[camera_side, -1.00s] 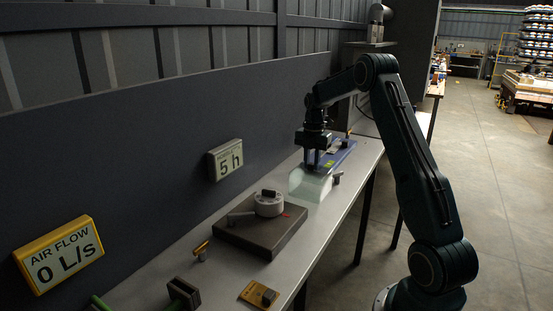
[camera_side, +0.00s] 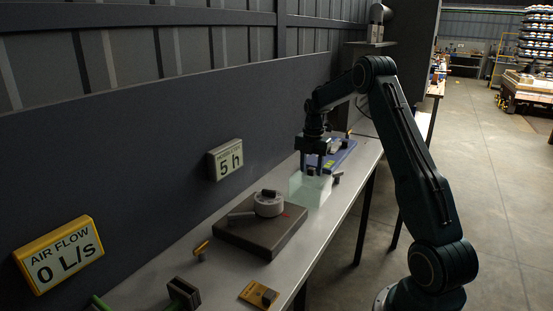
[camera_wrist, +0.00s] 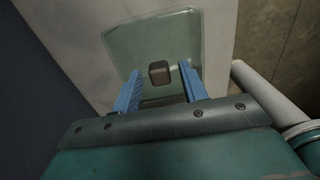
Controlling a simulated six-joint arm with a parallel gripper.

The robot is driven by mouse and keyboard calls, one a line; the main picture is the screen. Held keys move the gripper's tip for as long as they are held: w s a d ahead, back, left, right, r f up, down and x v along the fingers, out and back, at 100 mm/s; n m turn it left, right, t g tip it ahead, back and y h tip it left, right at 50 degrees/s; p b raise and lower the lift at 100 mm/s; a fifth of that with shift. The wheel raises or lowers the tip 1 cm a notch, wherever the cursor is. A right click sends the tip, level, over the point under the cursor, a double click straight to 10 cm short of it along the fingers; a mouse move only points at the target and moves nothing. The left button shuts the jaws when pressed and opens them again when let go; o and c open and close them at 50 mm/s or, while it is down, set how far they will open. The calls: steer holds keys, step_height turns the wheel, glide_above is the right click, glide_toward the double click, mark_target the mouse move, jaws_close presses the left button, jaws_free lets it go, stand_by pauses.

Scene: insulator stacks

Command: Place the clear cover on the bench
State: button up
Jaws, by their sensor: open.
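The clear cover (camera_side: 310,191) is a pale green see-through box standing on the grey bench (camera_side: 221,240). It looks upright in the side view. A small dark knob (camera_wrist: 160,72) sits on its top, and the cover's top (camera_wrist: 125,50) fills the upper middle of the wrist view. My gripper (camera_side: 313,173) is right above the cover, pointing down. Its blue fingers (camera_wrist: 163,88) are spread apart on either side of the knob, with gaps between, so it is open and holds nothing. The cover's lower edge is hard to make out.
A blue tray (camera_side: 342,156) lies just behind the cover, and a small post (camera_side: 337,178) stands close at its right. A yellow plate (camera_side: 259,294) lies near the front edge.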

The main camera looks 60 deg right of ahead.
steer(key=shift+r, duration=0.1)
step_height(320, 180, up, 12)
stand_by(0.7)
steer(key=shift+a+r, duration=0.1)
steer(key=shift+r, duration=0.05)
stand_by(0.4)
